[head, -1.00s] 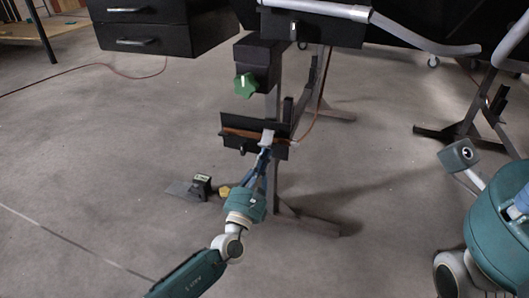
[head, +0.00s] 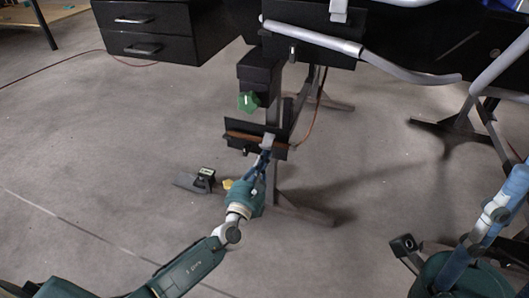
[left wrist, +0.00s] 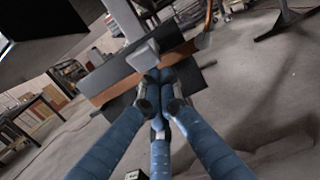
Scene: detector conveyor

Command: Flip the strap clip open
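The grey strap clip (head: 267,141) sits on a brown strap (head: 240,136) that runs across a black holder (head: 232,126) on the stand. In the left wrist view the clip (left wrist: 143,55) is a grey bar crossing the strap (left wrist: 112,93). My left gripper (head: 264,155) is just below the clip. Its blue fingers come together at the clip's lower end in the left wrist view (left wrist: 160,76), seemingly touching it. I see nothing clearly held between them. My right gripper (head: 495,213) is partly in view at the right edge, away from the clip.
A green knob (head: 248,102) is on a black box above the holder. A grey pipe (head: 310,37) runs along the conveyor overhead. Black drawers (head: 150,30) stand at upper left. The left floor is clear.

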